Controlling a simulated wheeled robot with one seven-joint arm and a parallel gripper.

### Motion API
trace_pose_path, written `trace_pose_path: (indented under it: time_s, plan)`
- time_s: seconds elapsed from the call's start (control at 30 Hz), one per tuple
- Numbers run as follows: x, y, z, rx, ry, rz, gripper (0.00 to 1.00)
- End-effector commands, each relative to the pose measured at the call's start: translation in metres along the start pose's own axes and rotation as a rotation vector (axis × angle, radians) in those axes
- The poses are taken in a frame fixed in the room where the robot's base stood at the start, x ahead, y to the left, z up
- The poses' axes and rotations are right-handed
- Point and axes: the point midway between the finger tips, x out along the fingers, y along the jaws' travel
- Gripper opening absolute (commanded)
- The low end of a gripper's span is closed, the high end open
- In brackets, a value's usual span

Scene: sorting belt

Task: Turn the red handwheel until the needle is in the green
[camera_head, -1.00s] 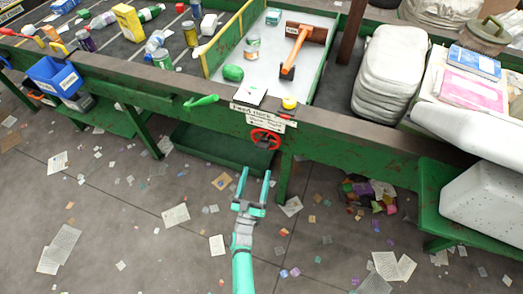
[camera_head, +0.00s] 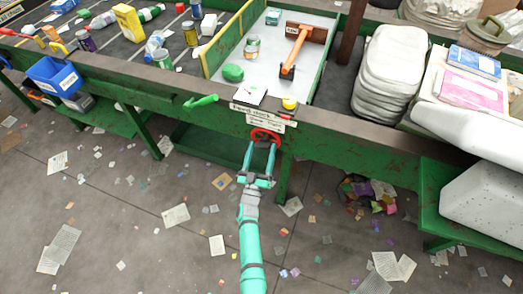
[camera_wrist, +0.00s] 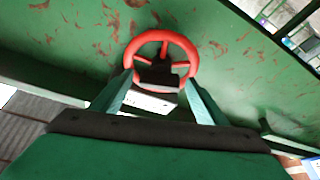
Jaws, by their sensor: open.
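The red handwheel (camera_head: 265,135) is on the front green panel of the belt frame, below a white label plate. In the wrist view the handwheel (camera_wrist: 163,37) faces me as a spoked red ring with a dark hub. My gripper (camera_head: 262,146) is open, its two teal fingers pointing at the wheel. In the wrist view my gripper (camera_wrist: 155,80) has one finger at each lower side of the rim; I cannot tell whether they touch it. The wheel's lower part is partly hidden by the fingers in the head view. I cannot make out a needle or green zone.
A green lever (camera_head: 202,101) and a yellow button (camera_head: 290,102) sit on the frame edge above the wheel. A label plate (camera_head: 262,113) is just above it. Papers litter the floor.

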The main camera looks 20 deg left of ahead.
Motion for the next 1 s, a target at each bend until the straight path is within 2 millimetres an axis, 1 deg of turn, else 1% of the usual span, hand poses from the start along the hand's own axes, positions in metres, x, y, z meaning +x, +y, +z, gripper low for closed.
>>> trace_pose_path:
  time_s: [0.13, 0.17, 0.2, 0.27, 0.3, 0.67, 0.83, 1.0]
  plan:
    - [-0.0002, -0.0001, 0.0000, 0.000, 0.000, 0.000, 0.67]
    - [-0.0003, -0.0001, 0.0000, 0.000, 0.000, 0.000, 0.60]
    - [-0.0003, -0.0001, 0.0000, 0.000, 0.000, 0.000, 0.50]
    - [-0.0003, -0.0001, 0.0000, 0.000, 0.000, 0.000, 0.36]
    - [-0.0004, -0.0001, 0.0000, 0.000, 0.000, 0.000, 0.27]
    - [-0.0005, -0.0011, -0.0006, 0.037, 0.002, 0.015, 0.26]
    - [-0.0009, -0.0028, -0.0006, 0.119, 0.003, 0.046, 0.26]
    - [-0.0004, -0.0040, -0.0012, 0.245, 0.003, 0.098, 0.26]
